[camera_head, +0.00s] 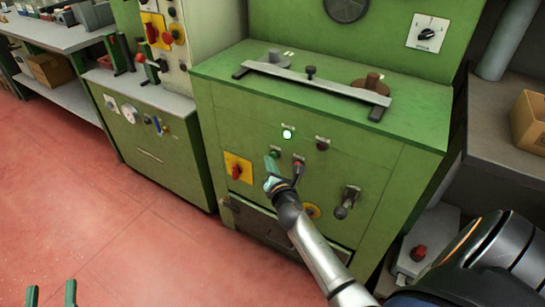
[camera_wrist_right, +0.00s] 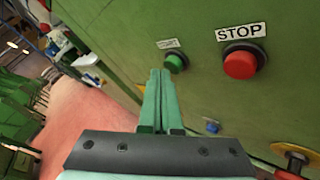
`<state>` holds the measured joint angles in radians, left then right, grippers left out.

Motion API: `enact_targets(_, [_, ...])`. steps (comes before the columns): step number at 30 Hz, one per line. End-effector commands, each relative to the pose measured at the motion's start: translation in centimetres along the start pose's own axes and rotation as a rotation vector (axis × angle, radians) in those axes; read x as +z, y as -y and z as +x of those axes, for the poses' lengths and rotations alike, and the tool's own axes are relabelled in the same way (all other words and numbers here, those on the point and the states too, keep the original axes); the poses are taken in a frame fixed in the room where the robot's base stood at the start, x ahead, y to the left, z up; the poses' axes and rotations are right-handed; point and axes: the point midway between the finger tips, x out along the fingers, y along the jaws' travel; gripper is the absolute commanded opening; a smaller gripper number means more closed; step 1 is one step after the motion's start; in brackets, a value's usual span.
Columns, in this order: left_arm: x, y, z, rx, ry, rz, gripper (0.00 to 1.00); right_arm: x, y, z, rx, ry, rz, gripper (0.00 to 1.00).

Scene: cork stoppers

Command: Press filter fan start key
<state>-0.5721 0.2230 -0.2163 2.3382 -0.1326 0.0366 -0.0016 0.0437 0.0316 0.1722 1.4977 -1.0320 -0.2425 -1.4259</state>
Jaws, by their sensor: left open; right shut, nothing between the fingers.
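A green machine (camera_head: 225,115) carries several controls on its front. A lit whitish-green button (camera_head: 287,134) is at the upper middle, with a dark red button (camera_head: 322,145) to its right. No label names the filter fan legibly. My right gripper (camera_head: 269,161) is shut and empty, its fingertips (camera_wrist_right: 160,72) close beside the green button; contact is unclear. My left gripper (camera_head: 52,293) is open and empty, low left.
A yellow-backed red switch (camera_head: 237,169) is left of my right gripper. A lever (camera_head: 346,201) sticks out to the right. A metal bar (camera_head: 310,80) lies on the machine top. Red floor (camera_head: 100,210) at left is clear.

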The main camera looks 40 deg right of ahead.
Motion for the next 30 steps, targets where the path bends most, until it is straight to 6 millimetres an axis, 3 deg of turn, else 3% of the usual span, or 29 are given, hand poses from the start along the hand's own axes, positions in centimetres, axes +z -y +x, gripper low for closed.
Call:
enact_targets(16, [0.1, 0.0, 0.0, 0.000, -0.002, -0.001, 0.50, -0.8, -0.6, -0.9, -0.001, -0.002, 0.002, 0.00])
enact_targets(30, [0.7, -0.2, -0.1, 0.000, 0.001, 0.000, 0.50, -3.0, -2.8, -4.0, -0.001, -0.002, 0.003, 0.00])
